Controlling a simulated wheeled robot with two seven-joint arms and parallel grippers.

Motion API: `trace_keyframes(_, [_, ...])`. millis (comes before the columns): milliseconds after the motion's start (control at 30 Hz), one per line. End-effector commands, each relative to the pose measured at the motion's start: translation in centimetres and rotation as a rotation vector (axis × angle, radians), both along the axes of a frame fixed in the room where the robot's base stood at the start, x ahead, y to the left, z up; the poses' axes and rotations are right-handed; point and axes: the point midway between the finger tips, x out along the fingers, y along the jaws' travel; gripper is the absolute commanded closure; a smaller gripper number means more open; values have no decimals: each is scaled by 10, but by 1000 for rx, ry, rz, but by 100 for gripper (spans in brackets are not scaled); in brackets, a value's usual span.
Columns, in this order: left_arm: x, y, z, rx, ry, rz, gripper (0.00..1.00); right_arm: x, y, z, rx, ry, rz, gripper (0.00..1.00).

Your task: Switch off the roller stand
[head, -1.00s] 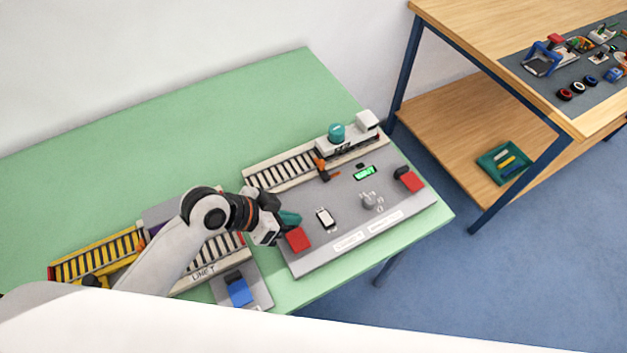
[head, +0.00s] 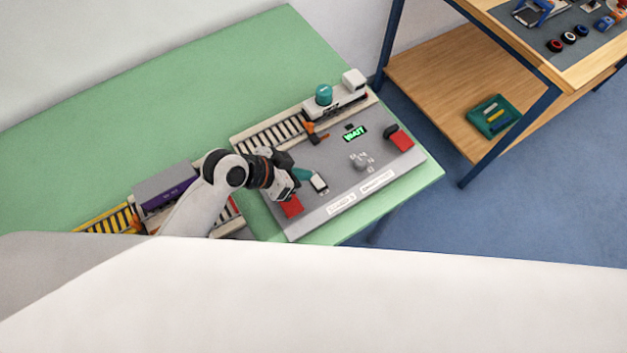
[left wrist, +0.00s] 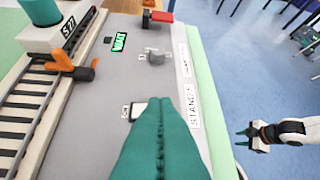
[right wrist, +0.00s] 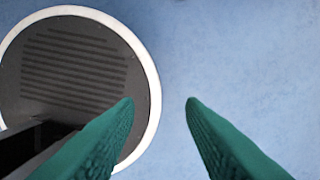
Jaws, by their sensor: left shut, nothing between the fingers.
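The roller stand is a grey panel (head: 335,200) with a strip of rollers (head: 268,137) along its back. It carries a white-framed switch (head: 319,183), a grey knob (head: 360,161) and a small display (head: 354,133) with green lettering that seems to read WAIT. My left gripper (head: 305,174) is shut and empty, its teal fingertips beside the switch. In the left wrist view the shut fingers (left wrist: 160,110) partly cover the switch (left wrist: 135,108), labelled on its left; contact cannot be told. My right gripper (right wrist: 160,101) is open and empty above the blue floor.
An orange lever (head: 313,132) and a teal cylinder (head: 323,94) stand by the rollers. A purple-grey box (head: 166,187) is at left. A wooden workbench (head: 440,80) stands at the right.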

Motion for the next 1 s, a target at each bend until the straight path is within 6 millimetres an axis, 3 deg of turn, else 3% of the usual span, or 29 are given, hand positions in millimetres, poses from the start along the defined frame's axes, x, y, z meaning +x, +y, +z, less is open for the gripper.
trace_keyframes(167, [13,-25,-25,-2,2,0,100,-8,0,6,-1,12,0,64])
trace_keyframes(400, [9,-27,-58,1,3,2,100,-17,2,10,1,27,-2,64])
trace_keyframes(1000, [6,-28,-73,35,-40,-1,100,-15,5,10,4,23,-2,64])
